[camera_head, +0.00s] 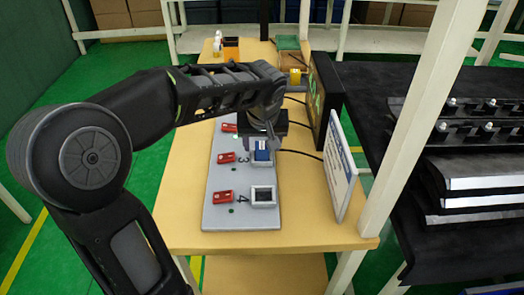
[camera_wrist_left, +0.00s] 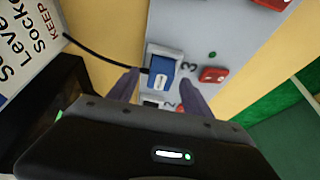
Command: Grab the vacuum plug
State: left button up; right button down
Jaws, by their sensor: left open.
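A blue plug (camera_head: 262,151) with a small white label sits in the grey socket marked 3 on the grey panel (camera_head: 220,180). It also shows in the left wrist view (camera_wrist_left: 161,74), with a black cable (camera_wrist_left: 95,53) running off to the left. The label is too small to read, so I cannot tell if this is the vacuum plug. My left gripper (camera_head: 268,136) is open above the panel, just beyond the plug. In the left wrist view its two fingertips (camera_wrist_left: 160,82) appear on either side of the plug; contact cannot be told. Socket 2 is mostly hidden by the gripper.
Socket 4 (camera_head: 263,196) looks empty. Red switches (camera_head: 223,197) line the panel's left side. A white sign (camera_head: 339,165) and a dark monitor-like box (camera_head: 325,95) stand at the table's right edge, near a white post (camera_head: 420,110). The table's front (camera_head: 300,235) is clear.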

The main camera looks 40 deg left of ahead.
pick_arm(q)
jog(key=shift+x, duration=0.9)
jog(key=shift+r, duration=0.1)
grip_shut()
